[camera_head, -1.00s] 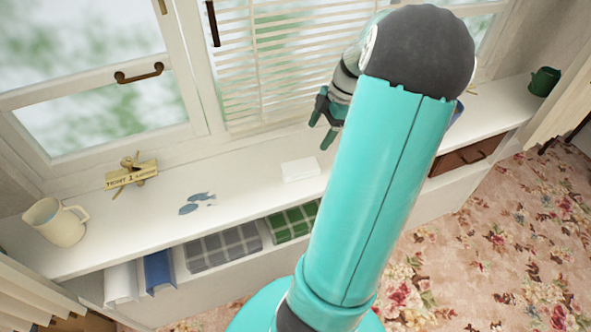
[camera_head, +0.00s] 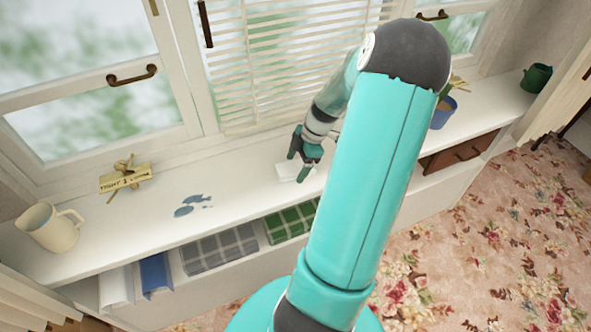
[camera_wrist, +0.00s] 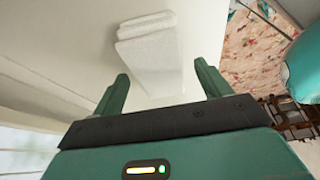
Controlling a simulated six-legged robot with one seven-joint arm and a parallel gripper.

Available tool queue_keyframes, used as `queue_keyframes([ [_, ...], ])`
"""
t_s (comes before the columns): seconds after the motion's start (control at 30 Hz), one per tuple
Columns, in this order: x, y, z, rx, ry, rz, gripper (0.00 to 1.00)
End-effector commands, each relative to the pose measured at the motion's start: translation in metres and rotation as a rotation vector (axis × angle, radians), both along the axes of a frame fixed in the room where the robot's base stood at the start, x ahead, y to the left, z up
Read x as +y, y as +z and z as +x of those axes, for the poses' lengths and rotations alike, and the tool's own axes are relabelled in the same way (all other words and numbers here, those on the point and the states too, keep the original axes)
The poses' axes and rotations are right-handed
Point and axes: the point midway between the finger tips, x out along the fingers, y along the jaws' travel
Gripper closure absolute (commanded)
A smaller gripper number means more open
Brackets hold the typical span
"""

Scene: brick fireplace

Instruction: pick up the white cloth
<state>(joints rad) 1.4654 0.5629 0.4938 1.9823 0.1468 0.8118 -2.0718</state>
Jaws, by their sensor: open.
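The white cloth (camera_head: 286,172) lies folded on the white window sill, partly hidden by my gripper in the head view. In the wrist view the cloth (camera_wrist: 150,55) is a folded white block ahead of the fingers, roughly centred between them. My gripper (camera_head: 301,165) is just above and beside the cloth in the head view. In the wrist view my gripper (camera_wrist: 160,85) has its two green fingers spread wide with nothing gripped. I cannot tell whether the fingertips touch the cloth.
The sill (camera_head: 240,188) also bears a cream jug (camera_head: 50,230), a small wooden sign (camera_head: 125,178), a blue spill (camera_head: 190,206) and a blue pot (camera_head: 443,112). A green watering can (camera_head: 536,77) stands far right. Window blinds (camera_head: 280,65) rise behind. Folded plaid cloths (camera_head: 220,247) lie on the shelf below.

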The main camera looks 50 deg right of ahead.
Motion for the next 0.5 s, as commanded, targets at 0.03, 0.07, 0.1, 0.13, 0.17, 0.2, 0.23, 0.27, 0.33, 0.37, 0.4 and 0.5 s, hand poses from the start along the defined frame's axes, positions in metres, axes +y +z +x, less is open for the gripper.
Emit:
queue_keyframes([
  [0.03, -0.0001, -0.0002, -0.0001, 0.0, 0.0, 0.0, 0.24],
  [0.07, -0.0002, -0.0001, -0.0002, 0.001, 0.0, -0.001, 0.24],
  [0.1, -0.0002, 0.0001, -0.0003, 0.001, -0.001, -0.001, 0.24],
  [0.13, -0.0002, 0.0001, -0.0003, 0.001, 0.0, -0.001, 0.24],
  [0.17, -0.0003, 0.0001, -0.0004, 0.001, -0.001, -0.001, 0.24],
  [0.2, -0.0003, 0.0001, -0.0004, 0.001, 0.0, -0.001, 0.31],
  [0.23, -0.0004, 0.0002, -0.0004, 0.001, 0.0, -0.001, 0.37],
  [0.27, -0.0004, 0.0002, -0.0004, 0.001, 0.0, -0.001, 0.43],
  [0.33, -0.0003, 0.0003, -0.0005, 0.001, 0.0, -0.001, 0.57],
  [0.37, -0.0003, 0.0003, -0.0005, 0.001, 0.0, -0.001, 0.63],
  [0.4, -0.0003, 0.0003, -0.0005, 0.001, 0.0, -0.001, 0.71],
  [0.5, -0.0004, 0.0004, -0.0004, 0.001, 0.0, -0.001, 0.72],
])
